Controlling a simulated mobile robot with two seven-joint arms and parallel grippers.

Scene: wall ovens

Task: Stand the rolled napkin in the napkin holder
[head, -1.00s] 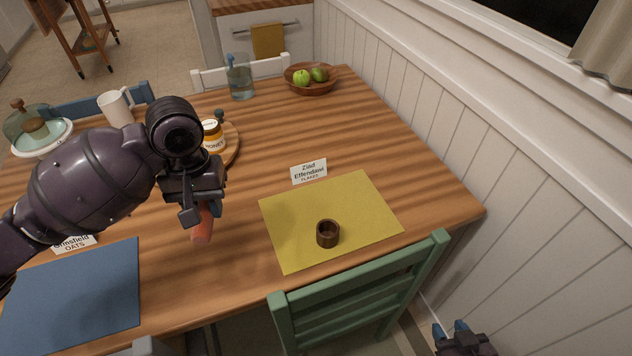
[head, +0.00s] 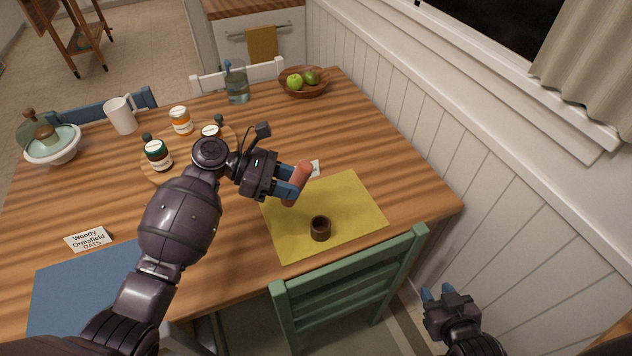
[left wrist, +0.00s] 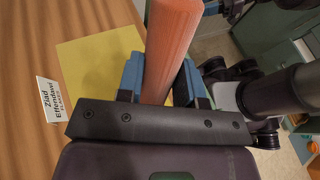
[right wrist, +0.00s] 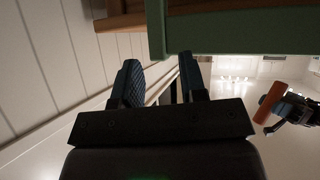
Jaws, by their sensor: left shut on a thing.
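The rolled napkin (head: 297,184) is a salmon-orange roll. My left gripper (head: 291,189) is shut on it and holds it tilted above the back left part of the yellow placemat (head: 352,204). The napkin also fills the gap between the fingers in the left wrist view (left wrist: 172,45). The napkin holder (head: 320,229) is a small dark brown round cup, standing on the placemat in front of and to the right of the napkin, apart from it. My right gripper (head: 438,294) is open and empty, low beside the green chair; its parted fingers show in the right wrist view (right wrist: 160,80).
A green chair (head: 350,280) stands at the near table edge, close to the holder. A name card (head: 315,169) is partly hidden behind the napkin. Jars (head: 157,154) stand on a round board at left. A fruit bowl (head: 303,84) is at the back. The table's right side is clear.

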